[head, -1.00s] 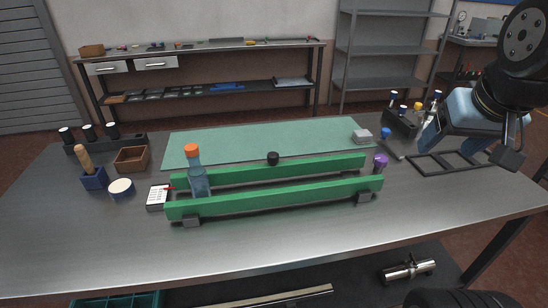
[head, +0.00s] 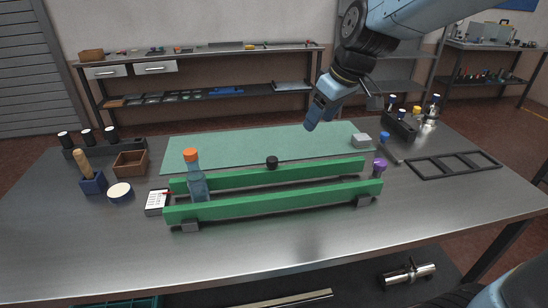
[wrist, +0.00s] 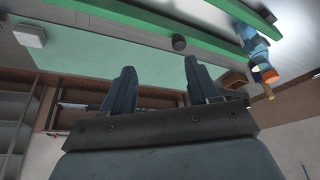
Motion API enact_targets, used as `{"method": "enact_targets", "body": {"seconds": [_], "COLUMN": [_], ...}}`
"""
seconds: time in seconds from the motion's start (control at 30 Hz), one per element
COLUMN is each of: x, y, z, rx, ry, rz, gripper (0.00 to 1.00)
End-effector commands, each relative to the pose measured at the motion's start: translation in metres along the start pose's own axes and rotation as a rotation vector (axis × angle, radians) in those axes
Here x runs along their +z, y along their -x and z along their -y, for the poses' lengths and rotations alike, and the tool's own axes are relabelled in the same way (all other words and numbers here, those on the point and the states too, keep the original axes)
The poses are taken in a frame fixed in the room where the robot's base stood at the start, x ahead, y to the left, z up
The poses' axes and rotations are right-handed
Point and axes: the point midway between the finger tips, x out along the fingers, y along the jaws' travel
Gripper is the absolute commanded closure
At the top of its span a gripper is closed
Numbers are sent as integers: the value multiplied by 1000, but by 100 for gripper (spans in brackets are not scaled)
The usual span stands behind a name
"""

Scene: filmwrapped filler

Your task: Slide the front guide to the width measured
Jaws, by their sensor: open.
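The front guide (head: 275,201) is a long green rail on grey feet, lying along the near part of the steel table. A second green rail, the back guide (head: 225,180), runs behind it with a black knob (head: 272,162) at its middle. A clear blue bottle with an orange cap (head: 197,185) stands between the rails at their left end. My gripper (head: 312,122) is in the air behind the rails, over the green mat, touching nothing. In the wrist view its two fingers (wrist: 158,76) are wide apart and empty, with the knob (wrist: 179,43) and rails beyond them.
A notepad with a red mark (head: 157,202) lies left of the rails. A purple-topped piece (head: 380,167) stands at their right end, near a grey block (head: 361,139). A black frame (head: 455,164) lies at right. The table's front strip is clear.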

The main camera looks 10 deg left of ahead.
Motion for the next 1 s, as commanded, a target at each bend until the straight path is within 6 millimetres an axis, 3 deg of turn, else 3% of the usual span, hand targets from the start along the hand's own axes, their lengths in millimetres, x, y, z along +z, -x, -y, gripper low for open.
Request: {"method": "enact_targets", "body": {"seconds": [0.1, 0.3, 0.57, 1.0], "x": [-24, -45, -47, -45], "y": [-26, -48, -68, -142], "z": [13, 25, 28, 34], "rx": [-42, -74, -79, -80], "ry": [92, 176, 189, 187], "rz": [8, 8, 10, 11], "gripper": [40, 40, 40, 40]}}
